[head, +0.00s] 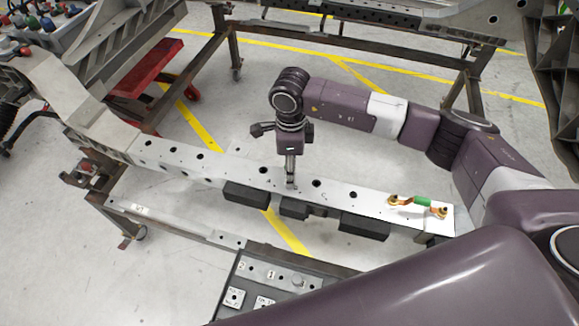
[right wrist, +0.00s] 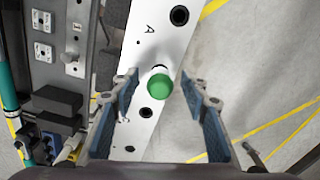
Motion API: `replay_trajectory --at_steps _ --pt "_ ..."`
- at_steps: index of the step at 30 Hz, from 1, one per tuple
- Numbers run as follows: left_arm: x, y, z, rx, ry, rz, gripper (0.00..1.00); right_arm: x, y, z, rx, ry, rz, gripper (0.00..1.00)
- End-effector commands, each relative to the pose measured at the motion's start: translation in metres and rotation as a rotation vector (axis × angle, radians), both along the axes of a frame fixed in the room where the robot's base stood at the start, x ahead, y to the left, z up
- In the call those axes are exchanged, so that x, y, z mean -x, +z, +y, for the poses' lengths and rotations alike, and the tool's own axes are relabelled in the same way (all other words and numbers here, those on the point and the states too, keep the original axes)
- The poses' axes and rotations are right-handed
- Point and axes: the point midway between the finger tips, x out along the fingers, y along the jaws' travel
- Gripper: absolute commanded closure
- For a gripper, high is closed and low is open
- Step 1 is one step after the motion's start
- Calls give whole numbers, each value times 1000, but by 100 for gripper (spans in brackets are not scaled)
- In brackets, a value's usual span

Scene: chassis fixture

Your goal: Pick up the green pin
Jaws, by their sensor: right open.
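The green pin (right wrist: 160,85) shows in the right wrist view as a round green head over the white beam (right wrist: 150,50), close to a dark hole. My right gripper (right wrist: 164,93) is open, with one finger on each side of the pin's head and a gap on both sides. In the head view my right gripper (head: 291,180) points down at the middle of the pale beam (head: 345,196). The pin cannot be made out there. My left gripper is not in view.
A gold-ended link with a green middle (head: 422,202) lies at the beam's right end. Black blocks (head: 364,226) sit along the beam's near side. A panel with labelled plates (head: 262,285) is in front. A red cart (head: 147,72) stands behind at left.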

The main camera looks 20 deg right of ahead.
Motion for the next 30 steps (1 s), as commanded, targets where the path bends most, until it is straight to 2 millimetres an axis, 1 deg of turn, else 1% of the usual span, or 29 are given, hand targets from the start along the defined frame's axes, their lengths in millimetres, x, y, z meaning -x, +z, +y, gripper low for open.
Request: replay_trajectory --at_steps 6,17,26,30 --pt "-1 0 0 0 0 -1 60 0 -1 0 -1 1 0 60" --pt "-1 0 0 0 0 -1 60 0 0 1 -1 1 0 99" --pt "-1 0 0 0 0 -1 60 -1 1 1 -2 1 -2 100" --pt "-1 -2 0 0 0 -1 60 -1 8 1 -1 1 -3 100"
